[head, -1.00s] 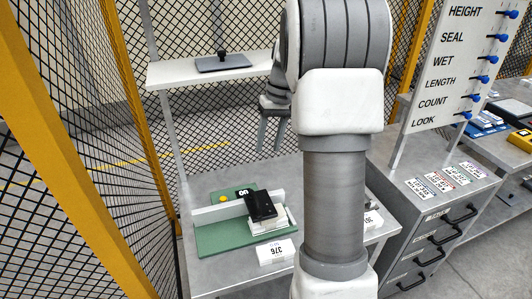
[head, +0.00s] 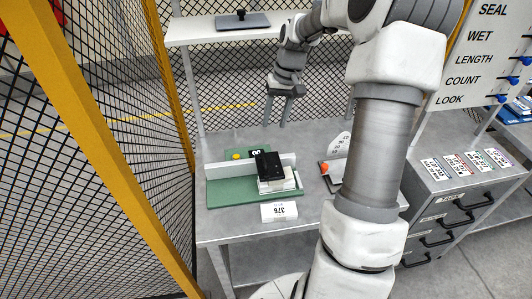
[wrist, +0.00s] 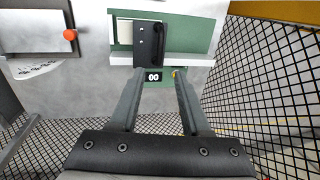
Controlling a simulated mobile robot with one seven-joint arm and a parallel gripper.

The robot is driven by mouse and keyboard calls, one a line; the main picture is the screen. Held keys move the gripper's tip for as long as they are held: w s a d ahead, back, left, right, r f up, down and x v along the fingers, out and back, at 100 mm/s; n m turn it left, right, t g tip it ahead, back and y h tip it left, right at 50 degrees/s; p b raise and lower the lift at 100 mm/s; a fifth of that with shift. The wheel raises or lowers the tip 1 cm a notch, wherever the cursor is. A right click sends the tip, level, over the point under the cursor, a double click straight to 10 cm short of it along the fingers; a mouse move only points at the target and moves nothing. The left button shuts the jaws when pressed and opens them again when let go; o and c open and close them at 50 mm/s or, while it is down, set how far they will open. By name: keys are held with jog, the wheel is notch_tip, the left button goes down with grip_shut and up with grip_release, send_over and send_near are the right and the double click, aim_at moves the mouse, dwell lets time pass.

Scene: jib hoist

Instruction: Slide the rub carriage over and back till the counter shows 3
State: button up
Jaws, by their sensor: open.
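The rub carriage (head: 270,166), a black block with a handle over a pale block, sits toward the right end of a white rail on a green board (head: 225,194). In the wrist view the carriage (wrist: 150,42) lies just beyond my fingertips. The counter (wrist: 153,76) reads 00 and shows between my fingers; it is partly hidden behind the carriage in the head view (head: 256,152). A yellow button (wrist: 175,73) is beside it. My gripper (head: 278,122) is open and empty, pointing down above and behind the board, apart from the carriage.
A white label marked 376 (head: 279,211) lies in front of the board. A dial device with an orange knob (head: 325,168) stands to the right. A shelf (head: 190,31) is above at the back, and mesh fencing (head: 110,120) closes the left side.

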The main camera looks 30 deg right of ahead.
aim_at(264, 158)
jog(key=f, duration=0.4)
jog(key=a+f, duration=0.1)
jog(key=f, duration=0.3)
jog(key=a+f, duration=0.1)
jog(key=f, duration=0.4)
jog(key=shift+w+a, duration=0.25)
jog(key=shift+w, duration=0.1)
grip_shut()
dwell(0.6)
